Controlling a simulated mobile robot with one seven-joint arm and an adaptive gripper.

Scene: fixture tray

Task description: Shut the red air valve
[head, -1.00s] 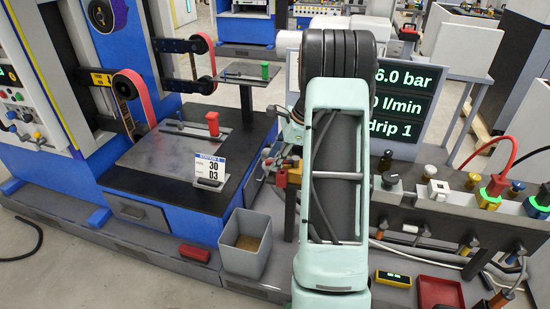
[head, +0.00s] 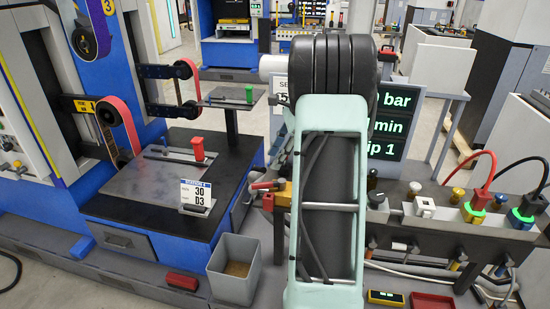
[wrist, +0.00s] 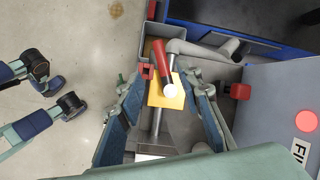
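In the wrist view the lever runs roughly along the pipe, slightly tilted. My gripper (wrist: 163,82) is open, one finger on each side of the valve, with gaps visible; I see no clear contact. In the head view a red lever (head: 268,186) and yellow body (head: 283,195) show just left of my arm, which hides the gripper.
A grey bin (head: 234,270) stands on the floor ledge. A dark worktable (head: 150,195) is at left. A manifold with several knobs (head: 455,235) and cables is at right. A display (head: 400,125) stands behind my arm. The wrist view shows a red button (wrist: 306,121) at right.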

